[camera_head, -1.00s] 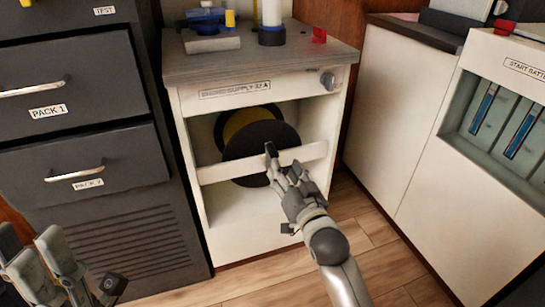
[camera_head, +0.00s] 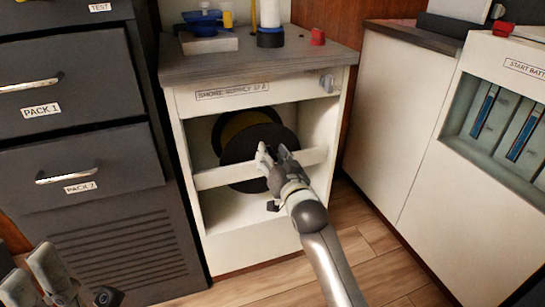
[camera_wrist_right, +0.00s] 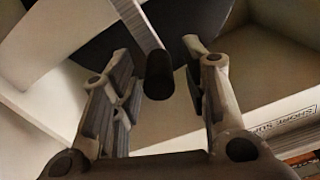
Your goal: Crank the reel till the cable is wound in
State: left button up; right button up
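The reel is a dark disc (camera_head: 247,144) with yellow cable (camera_head: 238,122) behind it, inside a white cabinet (camera_head: 195,180) behind a white crossbar (camera_head: 222,175). My right gripper (camera_head: 273,152) is in front of the disc. In the right wrist view, its two fingers are apart with the black crank knob (camera_wrist_right: 159,75) between them. Gaps show on both sides of the knob, so the fingers do not grip it. In the head view the fingers hide the knob. My left gripper (camera_head: 42,280) is at the lower left, partly cut off and away from the reel.
Dark drawers (camera_head: 85,155) stand close on the left, and a white cupboard (camera_head: 400,120) on the right. The cabinet top (camera_head: 260,62) carries blue items, a cylinder and a red piece (camera_head: 317,37). Wooden floor (camera_head: 350,220) is open in front.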

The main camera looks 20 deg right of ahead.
grip_shut()
